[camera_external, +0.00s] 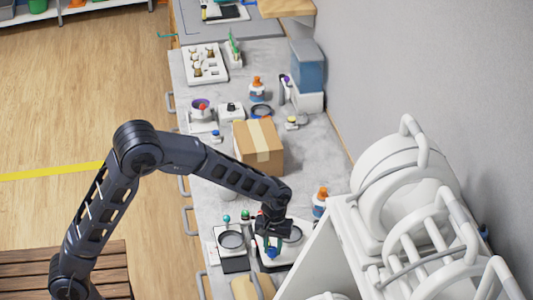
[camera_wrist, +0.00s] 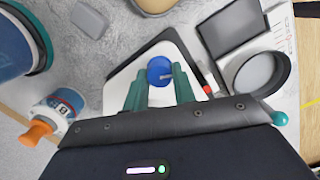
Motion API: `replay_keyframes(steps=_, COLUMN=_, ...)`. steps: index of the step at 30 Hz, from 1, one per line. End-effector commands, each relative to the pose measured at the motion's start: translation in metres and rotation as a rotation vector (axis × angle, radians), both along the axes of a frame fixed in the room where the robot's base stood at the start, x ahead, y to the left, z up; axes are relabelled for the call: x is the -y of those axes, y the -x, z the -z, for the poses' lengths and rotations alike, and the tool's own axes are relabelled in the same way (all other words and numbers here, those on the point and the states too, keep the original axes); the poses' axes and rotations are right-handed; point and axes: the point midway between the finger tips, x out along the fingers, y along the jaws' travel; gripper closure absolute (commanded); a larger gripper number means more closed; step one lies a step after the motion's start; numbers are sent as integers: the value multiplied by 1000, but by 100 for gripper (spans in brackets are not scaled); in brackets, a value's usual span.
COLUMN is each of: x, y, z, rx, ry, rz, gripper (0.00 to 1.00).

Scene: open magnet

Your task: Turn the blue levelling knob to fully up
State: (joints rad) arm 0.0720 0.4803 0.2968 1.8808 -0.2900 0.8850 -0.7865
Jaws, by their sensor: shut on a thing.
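The blue levelling knob (camera_wrist: 159,68) is round, with a small pale pointer mark toward its right side in the wrist view. It sits on a white device (camera_wrist: 178,45) with a dark edge. My gripper (camera_wrist: 159,84) has its two teal fingers on either side of the knob, shut on it. In the external view my gripper (camera_external: 271,238) points down over the device, and a bit of the blue knob (camera_external: 271,253) shows below it. The fingers hide part of the device.
A round dark-rimmed dish (camera_wrist: 262,75) and a dark flat panel (camera_wrist: 230,25) lie right of the device. An orange-capped bottle (camera_wrist: 58,108) stands left. A cardboard box (camera_external: 258,146) stands behind on the counter. A large white ringed apparatus (camera_external: 400,195) stands close on the right.

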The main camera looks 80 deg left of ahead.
Motion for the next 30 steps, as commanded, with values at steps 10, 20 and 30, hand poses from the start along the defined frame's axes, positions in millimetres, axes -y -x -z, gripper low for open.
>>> replay_keyframes(steps=10, x=-1, y=-1, z=0, rx=-13, ry=-10, rz=-323, gripper=96)
replay_keyframes(steps=20, x=-2, y=0, z=-1, rx=-26, ry=-17, rz=-573, gripper=96)
replay_keyframes(steps=30, x=-1, y=-1, z=-1, rx=-31, ry=-18, rz=-701, gripper=96)
